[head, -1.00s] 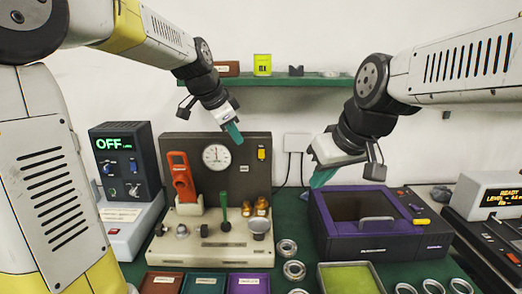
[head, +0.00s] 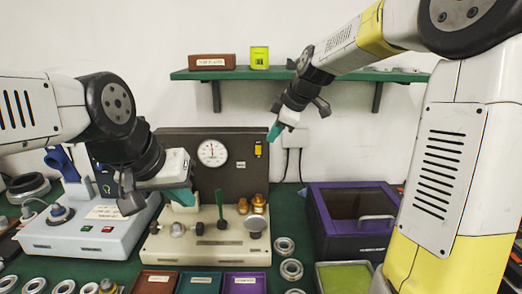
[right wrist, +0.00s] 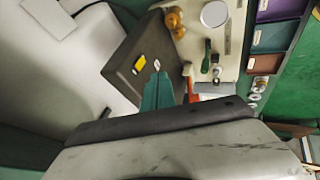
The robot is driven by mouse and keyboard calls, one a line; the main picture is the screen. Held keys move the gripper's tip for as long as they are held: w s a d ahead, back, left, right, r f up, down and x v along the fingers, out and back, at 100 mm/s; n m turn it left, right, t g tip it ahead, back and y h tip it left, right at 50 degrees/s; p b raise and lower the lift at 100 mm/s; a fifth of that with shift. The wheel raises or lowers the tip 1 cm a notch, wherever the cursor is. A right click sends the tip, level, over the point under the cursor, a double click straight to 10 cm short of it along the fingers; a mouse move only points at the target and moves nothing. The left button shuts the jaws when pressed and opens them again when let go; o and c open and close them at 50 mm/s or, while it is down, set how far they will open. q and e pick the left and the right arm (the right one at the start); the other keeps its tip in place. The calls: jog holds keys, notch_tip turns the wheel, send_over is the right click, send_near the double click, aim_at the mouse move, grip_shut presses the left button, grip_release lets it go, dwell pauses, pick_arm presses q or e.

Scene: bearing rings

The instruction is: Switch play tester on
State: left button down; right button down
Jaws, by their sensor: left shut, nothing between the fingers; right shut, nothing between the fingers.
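The tester with a dark upright panel (head: 230,171) and a beige base (head: 208,249) stands mid-table. Its panel carries a round dial gauge (head: 212,153) and a yellow switch (head: 258,149). My right gripper (head: 274,132) is shut and empty, up and right of the switch; I cannot tell whether it touches the panel. In the right wrist view, its teal fingers (right wrist: 158,88) point toward the panel, with the yellow switch (right wrist: 140,63) just beyond their tips. My left gripper (head: 183,196) is shut and empty in front of the panel's left part, hiding the orange-red handle.
A purple-edged box (head: 350,222) with a handle stands right of the tester. A white unit (head: 88,232) with buttons stands left. Small trays (head: 246,283) and several metal rings (head: 291,269) lie in front. A green shelf (head: 225,74) runs above on the wall.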

aim_at(261, 149)
jog(key=shift+w+a+f, duration=0.6)
jog(key=shift+w+f, duration=0.8)
jog(key=shift+f, duration=0.05)
jog(key=shift+w+a+f, duration=0.6)
jog(key=shift+w+f, duration=0.8)
jog(key=shift+w+a+f, duration=0.6)
jog(key=shift+w+f, duration=0.8)
jog(key=shift+f, duration=0.05)
